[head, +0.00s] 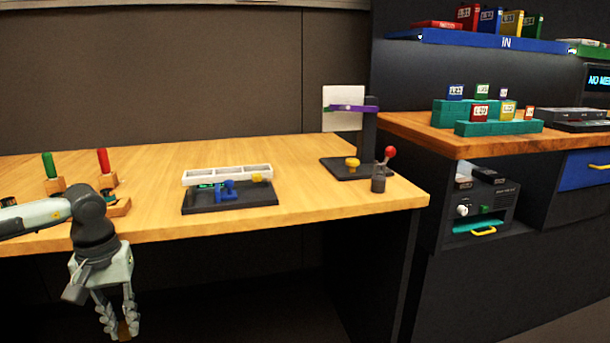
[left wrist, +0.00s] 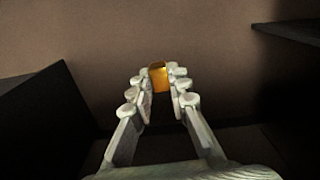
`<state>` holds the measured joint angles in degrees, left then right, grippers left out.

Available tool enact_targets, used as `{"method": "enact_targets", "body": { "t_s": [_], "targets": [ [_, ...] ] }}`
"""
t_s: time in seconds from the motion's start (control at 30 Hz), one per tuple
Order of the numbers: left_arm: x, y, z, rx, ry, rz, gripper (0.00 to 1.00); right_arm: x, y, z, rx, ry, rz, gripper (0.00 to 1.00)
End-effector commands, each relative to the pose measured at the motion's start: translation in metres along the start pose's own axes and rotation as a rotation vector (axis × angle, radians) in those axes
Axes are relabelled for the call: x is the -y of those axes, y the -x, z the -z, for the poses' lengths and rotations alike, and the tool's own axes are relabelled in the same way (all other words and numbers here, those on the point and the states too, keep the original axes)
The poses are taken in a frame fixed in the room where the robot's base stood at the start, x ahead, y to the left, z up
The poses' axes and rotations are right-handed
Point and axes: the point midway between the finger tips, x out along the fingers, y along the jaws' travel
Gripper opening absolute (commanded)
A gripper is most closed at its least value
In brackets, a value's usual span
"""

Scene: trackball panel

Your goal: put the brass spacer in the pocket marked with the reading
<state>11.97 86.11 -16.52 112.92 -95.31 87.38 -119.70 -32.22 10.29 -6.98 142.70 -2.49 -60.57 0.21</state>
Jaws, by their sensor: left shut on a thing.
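The brass spacer (head: 124,331) is held between the fingertips of my left gripper (head: 119,326), low in front of the wooden table's front edge. In the left wrist view the spacer (left wrist: 158,77) shows as a golden block between the fingertips of the left gripper (left wrist: 159,75). A white tray with open pockets (head: 228,174) stands on the table, on a dark base with blue, green and yellow parts. A white card with a purple pointer (head: 345,108) stands at the right on a dark stand. Any reading or pocket marks are too small to read. My right gripper is out of view.
The wooden table (head: 310,190) has bare room between the tray and the stand. Green (head: 48,166) and red (head: 103,161) handles stand at left. A shelf unit is at right.

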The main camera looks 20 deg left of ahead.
Motion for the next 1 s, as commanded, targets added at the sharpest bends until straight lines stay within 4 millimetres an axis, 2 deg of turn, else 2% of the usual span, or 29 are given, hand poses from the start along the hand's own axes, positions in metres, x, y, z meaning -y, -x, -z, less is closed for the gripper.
{"method": "enact_targets", "body": {
  "t_s": [0.17, 0.3, 0.5, 0.6, 0.7, 0.8, 1.0],
  "targets": [
    [-0.044, -0.021, -0.019, -0.002, -0.069, -0.014, 0.0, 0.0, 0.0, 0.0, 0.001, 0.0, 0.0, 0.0],
    [-0.1, -0.03, -0.038, -0.005, -0.182, -0.014, 0.0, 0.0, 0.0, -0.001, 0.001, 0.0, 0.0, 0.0],
    [-0.186, -0.02, -0.067, -0.008, -0.401, -0.008, 0.0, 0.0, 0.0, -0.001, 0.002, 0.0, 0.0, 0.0],
    [-0.218, -0.01, -0.078, -0.008, -0.5, -0.004, 0.0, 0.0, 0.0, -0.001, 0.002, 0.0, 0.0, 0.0],
    [-0.24, 0.0, -0.086, -0.006, -0.573, -0.002, 0.0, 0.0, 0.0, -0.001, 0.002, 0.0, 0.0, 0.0],
    [-0.252, 0.006, -0.091, -0.005, -0.616, 0.0, 0.0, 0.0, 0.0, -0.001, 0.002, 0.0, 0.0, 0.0],
    [-0.257, 0.009, -0.093, -0.001, -0.636, 0.0, 0.0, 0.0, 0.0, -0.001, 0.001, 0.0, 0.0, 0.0]
  ]
}}
